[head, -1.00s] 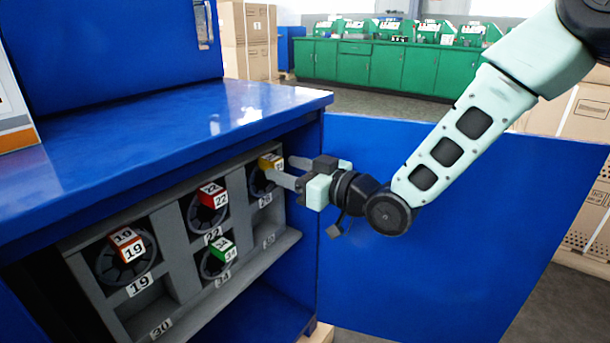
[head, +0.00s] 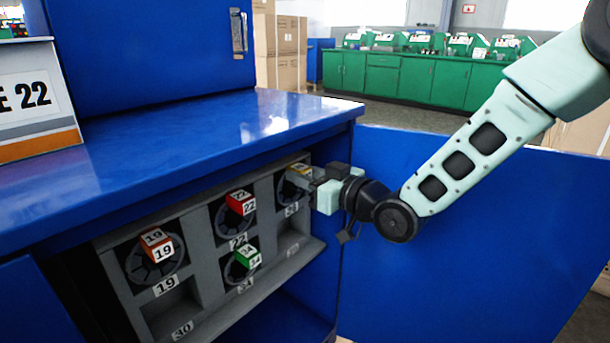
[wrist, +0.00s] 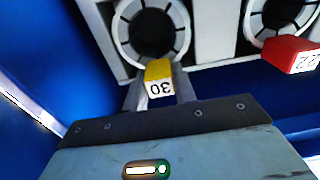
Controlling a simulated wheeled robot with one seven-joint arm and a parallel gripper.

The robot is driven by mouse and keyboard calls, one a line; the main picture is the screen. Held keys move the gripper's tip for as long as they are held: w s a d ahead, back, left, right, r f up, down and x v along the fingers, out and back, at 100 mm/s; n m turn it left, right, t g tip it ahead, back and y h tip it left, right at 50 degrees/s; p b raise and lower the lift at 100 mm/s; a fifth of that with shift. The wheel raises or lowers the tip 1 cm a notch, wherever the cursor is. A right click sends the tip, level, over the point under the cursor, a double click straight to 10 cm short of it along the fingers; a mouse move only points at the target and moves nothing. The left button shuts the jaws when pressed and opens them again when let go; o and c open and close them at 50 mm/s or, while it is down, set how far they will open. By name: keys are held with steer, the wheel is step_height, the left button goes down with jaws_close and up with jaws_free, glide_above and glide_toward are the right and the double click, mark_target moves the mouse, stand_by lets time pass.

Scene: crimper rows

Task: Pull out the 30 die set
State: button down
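The 30 die set, with a yellow block (wrist: 158,72) marked 30, sits in the top right compartment of the grey rack (head: 210,270); its yellow top also shows in the head view (head: 299,169). A dark ring lies behind the block in the wrist view. My gripper (head: 305,180) reaches it from the right. Its two fingers (wrist: 160,92) stand close against both sides of the block and appear shut on it. The label under this compartment is not 30. The compartment labelled 30 (head: 178,308), at bottom left, is empty.
Die sets 19 (head: 156,246), red 22 (head: 241,203) and green 34 (head: 247,257) sit in the rack. The blue benchtop (head: 190,150) overhangs it. An open blue door (head: 450,240) stands at the right, behind my arm. The bottom right compartment looks empty.

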steer(key=shift+r, duration=0.25)
steer(key=v, duration=0.9)
stand_by(1.5)
steer(key=shift+s+d, duration=0.15)
steer(key=shift+d, duration=0.05)
